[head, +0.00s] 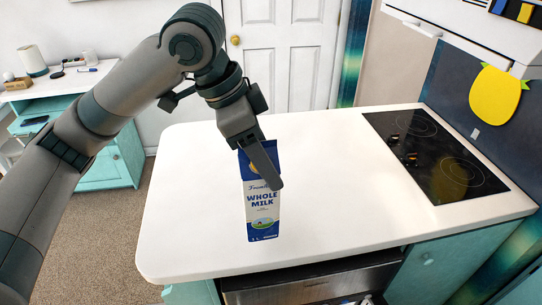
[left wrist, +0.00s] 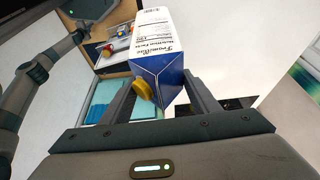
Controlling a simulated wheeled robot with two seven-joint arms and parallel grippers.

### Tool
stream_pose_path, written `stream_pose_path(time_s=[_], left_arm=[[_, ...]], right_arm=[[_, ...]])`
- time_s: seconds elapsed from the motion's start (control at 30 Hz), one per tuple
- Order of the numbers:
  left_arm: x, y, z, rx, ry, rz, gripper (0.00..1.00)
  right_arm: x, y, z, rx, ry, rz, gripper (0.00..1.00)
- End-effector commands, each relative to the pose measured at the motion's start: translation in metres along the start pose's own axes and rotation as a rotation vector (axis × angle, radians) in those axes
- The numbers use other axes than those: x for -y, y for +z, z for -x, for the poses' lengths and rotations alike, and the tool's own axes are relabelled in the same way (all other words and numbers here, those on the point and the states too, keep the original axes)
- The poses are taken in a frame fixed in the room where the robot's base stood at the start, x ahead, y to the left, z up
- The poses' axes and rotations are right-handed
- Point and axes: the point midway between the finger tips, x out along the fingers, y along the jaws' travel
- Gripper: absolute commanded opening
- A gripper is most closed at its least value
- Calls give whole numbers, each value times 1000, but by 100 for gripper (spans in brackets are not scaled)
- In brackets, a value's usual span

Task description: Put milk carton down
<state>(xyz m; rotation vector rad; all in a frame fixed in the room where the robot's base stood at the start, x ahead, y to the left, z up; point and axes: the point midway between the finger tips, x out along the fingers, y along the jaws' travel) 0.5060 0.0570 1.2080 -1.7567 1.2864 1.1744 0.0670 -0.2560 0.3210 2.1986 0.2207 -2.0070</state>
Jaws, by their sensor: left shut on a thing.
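The milk carton (head: 262,205) is blue and white with "Whole Milk" on its front. In the head view it is upright over the white countertop (head: 190,205), near its front edge. I cannot tell whether its base touches the counter. My left gripper (head: 264,165) comes down from above and is shut on the carton's upper part. In the left wrist view the carton (left wrist: 158,50) sits between the two fingers of my left gripper (left wrist: 160,100), with its yellow cap (left wrist: 143,92) towards the camera. My right gripper is not in view.
A black cooktop (head: 436,155) is set in the counter at the right. The counter around the carton is clear. An oven or drawer front (head: 310,283) is below the front edge. A teal side table (head: 110,165) stands at the left, and a white door (head: 285,60) is behind.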

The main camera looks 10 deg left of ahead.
Motion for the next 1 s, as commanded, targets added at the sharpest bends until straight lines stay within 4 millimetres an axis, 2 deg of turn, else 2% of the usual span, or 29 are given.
stream_pose_path(time_s=[0.7,1.0], left_arm=[[18,16,-34,-3,-294,695,0],[24,22,-40,-4,-363,870,0]], right_arm=[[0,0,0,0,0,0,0],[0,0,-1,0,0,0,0]])
